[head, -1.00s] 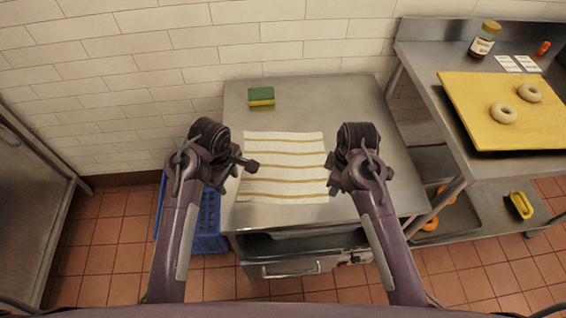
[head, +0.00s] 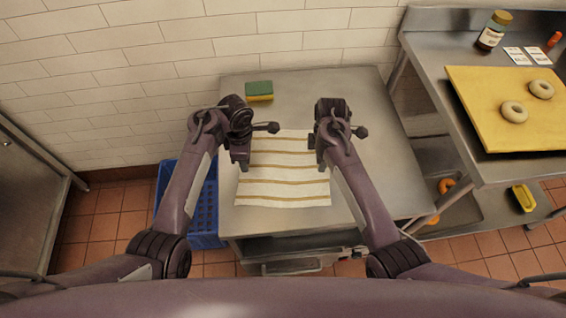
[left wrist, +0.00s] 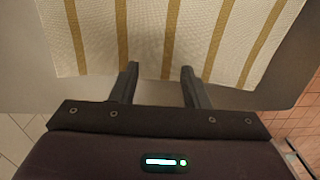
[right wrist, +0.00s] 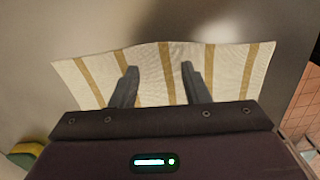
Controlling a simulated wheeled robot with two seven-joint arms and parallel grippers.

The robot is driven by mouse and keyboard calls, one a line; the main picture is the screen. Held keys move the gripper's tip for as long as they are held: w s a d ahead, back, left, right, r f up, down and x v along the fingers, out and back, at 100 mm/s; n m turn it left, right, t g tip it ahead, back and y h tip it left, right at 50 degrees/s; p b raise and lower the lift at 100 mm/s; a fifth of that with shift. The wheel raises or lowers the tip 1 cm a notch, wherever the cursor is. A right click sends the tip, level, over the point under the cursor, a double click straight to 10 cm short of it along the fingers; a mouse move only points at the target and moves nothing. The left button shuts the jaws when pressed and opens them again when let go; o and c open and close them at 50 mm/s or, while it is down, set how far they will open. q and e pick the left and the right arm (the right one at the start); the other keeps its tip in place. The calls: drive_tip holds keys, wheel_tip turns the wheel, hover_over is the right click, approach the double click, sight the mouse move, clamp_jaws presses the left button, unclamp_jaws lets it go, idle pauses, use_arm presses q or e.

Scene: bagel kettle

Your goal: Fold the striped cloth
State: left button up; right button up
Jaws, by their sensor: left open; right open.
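The striped cloth (head: 284,190) is white with brown stripes and lies flat on the steel table. It also shows in the left wrist view (left wrist: 190,35) and the right wrist view (right wrist: 205,62). My left gripper (head: 240,163) is open and empty at the cloth's left edge. In the left wrist view its fingertips (left wrist: 160,68) come up to the near edge of the cloth. My right gripper (head: 321,158) is open and empty at the cloth's right side. In the right wrist view its fingertips (right wrist: 160,68) overlap the cloth. The arms hide parts of the cloth's side edges.
A green and yellow sponge (head: 259,91) lies at the back left of the steel table (head: 355,90). A blue crate (head: 207,215) stands on the floor at left. At right, another table holds a yellow board (head: 480,105) with two bagels and a jar (head: 494,30).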

use_arm(q)
drive_tip(key=shift+f, duration=0.15)
use_arm(e)
drive_tip(key=shift+f, duration=0.2)
use_arm(q)
drive_tip(key=shift+s, duration=0.15)
use_arm(e)
drive_tip(key=shift+s, duration=0.15)
use_arm(q)
drive_tip(key=shift+f, duration=0.15)
use_arm(e)
drive_tip(key=shift+f, duration=0.15)
use_arm(q)
clamp_jaws()
use_arm(e)
clamp_jaws()
use_arm(q)
drive_tip(key=shift+r, duration=0.2)
use_arm(e)
drive_tip(key=shift+r, duration=0.2)
